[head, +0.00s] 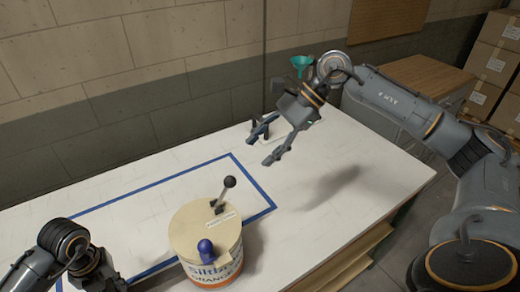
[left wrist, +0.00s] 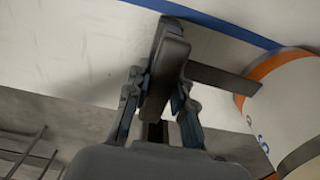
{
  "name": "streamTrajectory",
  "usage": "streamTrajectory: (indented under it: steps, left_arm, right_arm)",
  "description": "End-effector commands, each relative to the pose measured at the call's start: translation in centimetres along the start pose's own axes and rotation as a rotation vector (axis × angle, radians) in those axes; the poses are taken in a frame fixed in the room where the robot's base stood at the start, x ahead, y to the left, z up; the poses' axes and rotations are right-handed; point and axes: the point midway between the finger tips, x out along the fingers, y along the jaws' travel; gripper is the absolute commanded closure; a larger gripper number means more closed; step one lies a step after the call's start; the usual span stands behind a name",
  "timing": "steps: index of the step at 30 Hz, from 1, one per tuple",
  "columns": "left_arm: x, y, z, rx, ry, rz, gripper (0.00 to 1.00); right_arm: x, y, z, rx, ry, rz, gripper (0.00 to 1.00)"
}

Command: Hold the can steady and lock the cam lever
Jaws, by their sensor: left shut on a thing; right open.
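The can (head: 212,238) stands upright on the white table, with a cream lid and a printed side with an orange band. The cam lever (head: 228,186), a metal rod with a black ball, rises from the lid's far side and tilts right. My left gripper (left wrist: 158,92) is shut on a dark side handle (left wrist: 224,78), whose bracket runs to the can (left wrist: 283,85) in the left wrist view. In the head view only part of my left arm shows at the bottom left. My right gripper (head: 267,143) is open and empty above the table, beyond and right of the lever.
A blue tape outline (head: 255,183) marks the table (head: 330,205); the can stands at its front right corner. A green funnel (head: 301,61) shows behind my right wrist. Cartons (head: 497,65) stand far right.

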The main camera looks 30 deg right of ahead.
Motion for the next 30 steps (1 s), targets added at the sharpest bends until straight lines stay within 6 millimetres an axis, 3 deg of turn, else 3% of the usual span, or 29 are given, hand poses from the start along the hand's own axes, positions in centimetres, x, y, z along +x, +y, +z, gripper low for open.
streamTrajectory:
  steps: [2, 3, 6, 7, 19, 30]
  left_arm:
    - [0.0, 0.0, 0.0, 0.000, -0.001, -0.001, 1.00]
    - [0.0, 0.0, 0.0, 0.000, -0.001, -0.001, 0.73]
    - [0.0, 0.0, 0.0, 0.000, -0.001, -0.001, 0.53]
    - [0.0, 0.0, 0.0, 0.000, -0.001, -0.001, 0.51]
    - [-0.8, 0.0, 0.1, 0.000, -0.002, -0.002, 0.51]
    - [-8.2, 0.0, 0.2, 0.001, -0.006, -0.001, 0.51]
  right_arm:
    - [0.0, 0.0, 0.0, 0.000, 0.000, 0.000, 0.48]
    - [0.0, 0.0, 0.0, 0.000, 0.000, 0.000, 0.48]
    - [0.0, 0.0, 0.0, 0.000, 0.001, 0.000, 0.48]
    - [0.0, 0.0, 0.0, 0.000, 0.001, 0.000, 0.48]
    - [0.1, 0.0, 0.0, 0.000, 0.001, 0.000, 0.48]
    - [0.1, 0.0, 0.0, 0.000, 0.001, 0.000, 0.48]
